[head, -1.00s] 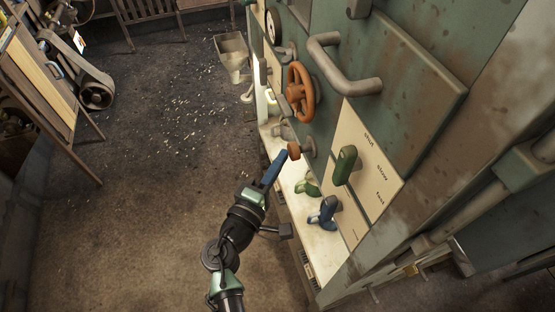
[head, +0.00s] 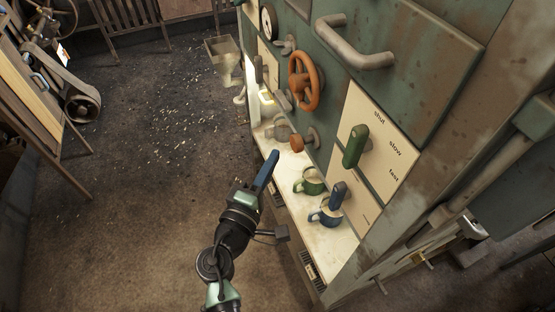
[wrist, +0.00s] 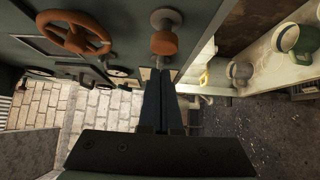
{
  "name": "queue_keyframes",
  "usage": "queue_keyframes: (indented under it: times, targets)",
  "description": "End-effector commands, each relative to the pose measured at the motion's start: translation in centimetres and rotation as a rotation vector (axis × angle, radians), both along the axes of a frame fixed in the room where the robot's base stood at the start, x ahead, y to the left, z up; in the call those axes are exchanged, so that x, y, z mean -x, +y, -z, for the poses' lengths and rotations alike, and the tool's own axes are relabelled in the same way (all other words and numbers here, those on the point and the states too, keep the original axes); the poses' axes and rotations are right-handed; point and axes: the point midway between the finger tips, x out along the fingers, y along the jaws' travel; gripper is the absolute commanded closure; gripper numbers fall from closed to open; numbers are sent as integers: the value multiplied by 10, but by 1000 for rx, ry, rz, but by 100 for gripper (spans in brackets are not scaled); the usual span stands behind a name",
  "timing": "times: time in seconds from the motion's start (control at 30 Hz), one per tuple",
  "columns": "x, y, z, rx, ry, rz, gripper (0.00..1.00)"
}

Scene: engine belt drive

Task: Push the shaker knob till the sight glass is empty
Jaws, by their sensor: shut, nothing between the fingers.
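The knob I take for the shaker knob is a round orange-brown knob (head: 297,144) on a short grey stem, on the green machine front. It also shows in the wrist view (wrist: 164,43), just ahead of my fingertips. My gripper (head: 274,155) has blue fingers and is shut with nothing in it. It stands to the left of the knob with a small gap in the head view. The shut fingers also show in the wrist view (wrist: 161,75). I cannot make out the sight glass for certain, nor its level.
An orange handwheel (head: 306,81) is above the knob. A green lever (head: 355,146) sits on a plate marked shut, slow, fast. Green (head: 310,183) and blue (head: 326,212) mugs and a greyish cup (head: 279,129) stand on the pale shelf (head: 285,164). The floor at left is open.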

Motion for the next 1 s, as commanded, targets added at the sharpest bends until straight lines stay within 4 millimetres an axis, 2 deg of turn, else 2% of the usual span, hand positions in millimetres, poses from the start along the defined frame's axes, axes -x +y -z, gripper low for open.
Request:
queue_keyframes:
  times: [0.03,0.2,0.4,0.57,1.0]
  targets:
    - [13,7,4,-1,4,-5,100]
    - [46,24,4,0,2,-5,100]
    - [68,36,2,0,2,-5,100]
    - [74,40,1,0,1,-5,100]
    - [74,39,1,0,1,-5,100]
